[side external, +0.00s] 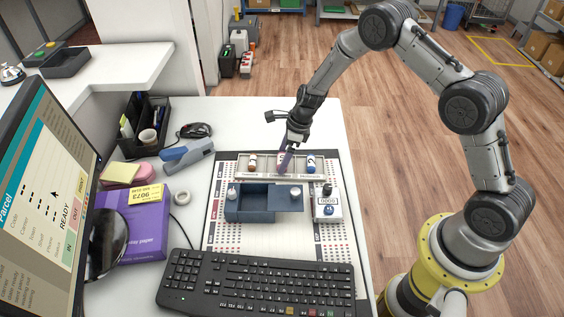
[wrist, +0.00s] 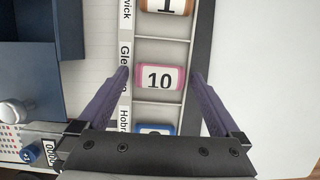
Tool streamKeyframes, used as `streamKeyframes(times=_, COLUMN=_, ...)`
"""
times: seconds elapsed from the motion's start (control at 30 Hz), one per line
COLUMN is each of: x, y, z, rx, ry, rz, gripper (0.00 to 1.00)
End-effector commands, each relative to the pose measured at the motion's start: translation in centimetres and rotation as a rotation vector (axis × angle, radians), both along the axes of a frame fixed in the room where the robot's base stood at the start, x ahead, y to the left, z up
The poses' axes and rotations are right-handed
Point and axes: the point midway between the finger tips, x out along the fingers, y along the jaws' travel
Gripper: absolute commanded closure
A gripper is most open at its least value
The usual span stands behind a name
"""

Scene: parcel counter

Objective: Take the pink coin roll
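The pink coin roll (wrist: 161,78), marked 10, lies in the middle compartment of a light coin tray (wrist: 163,108) in the wrist view. My gripper (wrist: 160,75) is open, with one purple finger on each side of the roll. The fingers stand apart from the roll's ends. In the side external view my gripper (side external: 283,163) is over the middle of the tray (side external: 240,165) and mostly hides the pink roll.
A brown roll (side external: 252,162) and a blue roll (side external: 311,161) lie in the neighbouring compartments. A dark blue open box (side external: 250,203) and a stamp device (side external: 328,204) stand in front. A keyboard (side external: 258,285) lies nearer the front edge. The counter right of the tray is clear.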

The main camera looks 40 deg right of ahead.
Motion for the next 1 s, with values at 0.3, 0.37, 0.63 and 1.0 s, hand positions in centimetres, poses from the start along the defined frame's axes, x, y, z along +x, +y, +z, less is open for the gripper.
streamKeyframes(times=0.3, x=0.0, y=0.0, z=0.0, rx=0.0, ry=0.0, rz=-0.001, gripper=0.58)
streamKeyframes(times=0.37, x=0.0, y=0.0, z=0.0, rx=0.0, ry=0.0, rz=-0.001, gripper=0.68)
streamKeyframes(times=0.63, x=0.1, y=0.0, z=0.2, rx=0.0, ry=-0.003, rz=-0.001, gripper=1.0)
streamKeyframes(times=1.0, x=0.2, y=0.0, z=1.4, rx=0.001, ry=-0.005, rz=0.0, gripper=1.0)
